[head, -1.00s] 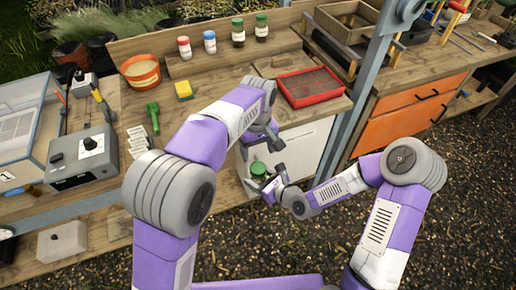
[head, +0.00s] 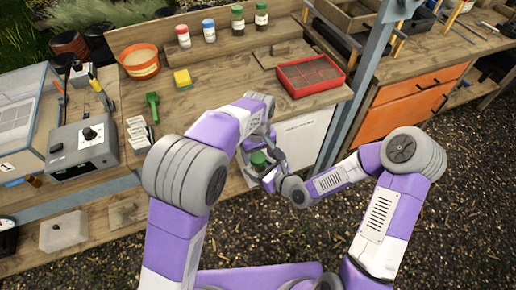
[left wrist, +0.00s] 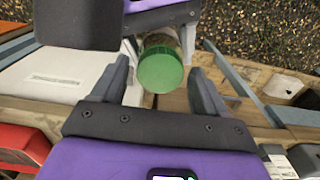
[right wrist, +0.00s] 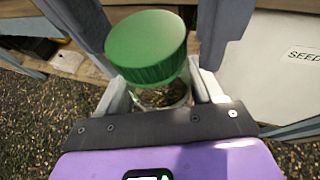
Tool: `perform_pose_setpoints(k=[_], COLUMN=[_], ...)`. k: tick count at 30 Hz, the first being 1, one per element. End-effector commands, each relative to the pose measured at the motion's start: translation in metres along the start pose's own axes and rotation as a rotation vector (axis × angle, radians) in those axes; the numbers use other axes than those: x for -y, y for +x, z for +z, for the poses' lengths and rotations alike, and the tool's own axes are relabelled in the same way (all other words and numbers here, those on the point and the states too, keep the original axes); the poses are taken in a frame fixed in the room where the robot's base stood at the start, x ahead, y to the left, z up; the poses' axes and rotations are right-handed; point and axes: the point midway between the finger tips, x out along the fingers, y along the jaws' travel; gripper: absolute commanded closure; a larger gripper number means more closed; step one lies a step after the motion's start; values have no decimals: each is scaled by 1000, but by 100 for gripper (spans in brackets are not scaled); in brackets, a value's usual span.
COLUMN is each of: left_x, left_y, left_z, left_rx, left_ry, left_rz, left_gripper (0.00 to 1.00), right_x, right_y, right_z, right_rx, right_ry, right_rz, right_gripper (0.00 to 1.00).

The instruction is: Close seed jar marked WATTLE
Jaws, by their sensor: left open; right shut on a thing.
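A clear glass jar (right wrist: 165,96) with a ribbed green lid (right wrist: 146,46) is held off the bench's front side. Its contents are partly visible; no WATTLE marking can be read. The lid sits on the jar's mouth; I cannot tell how tight it is. My right gripper (right wrist: 163,92) is shut on the glass body, below the lid. My left gripper (left wrist: 163,68) is open, its fingers on either side of the green lid (left wrist: 160,71), with gaps visible. In the head view the lid (head: 258,158) shows between both grippers.
On the back shelf stand a red-lidded jar (head: 183,37), a blue-lidded jar (head: 209,31) and two green-lidded jars. A red tray (head: 310,75), yellow sponge (head: 182,78) and green scoop (head: 152,107) lie on the bench. A white cabinet front (head: 306,135) is close behind the grippers.

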Motion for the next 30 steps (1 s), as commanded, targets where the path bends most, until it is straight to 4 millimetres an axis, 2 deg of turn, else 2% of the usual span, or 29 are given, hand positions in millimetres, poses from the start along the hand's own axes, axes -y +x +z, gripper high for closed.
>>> perform_pose_setpoints(k=[8, 19, 23, 26, 30], left_x=[0, 0, 1, 1, 1], left_y=[1, 0, 1, 1, 1], left_z=[0, 0, 0, 0, 0], left_rx=[0, 0, 1, 2, 3], left_ry=[0, 0, 43, 190, 488], left_rz=[0, 0, 0, 1, 2], left_gripper=[28, 84, 84, 84, 84], right_x=[0, 0, 0, 0, 0], right_y=[0, 0, 0, 0, 0], right_z=[1, 1, 1, 1, 1], right_rx=[2, 2, 2, 2, 2], right_ry=[-1, -1, -1, -1, -1], right_rz=[0, 0, 0, 0, 0], right_gripper=[100, 100, 100, 100, 100])
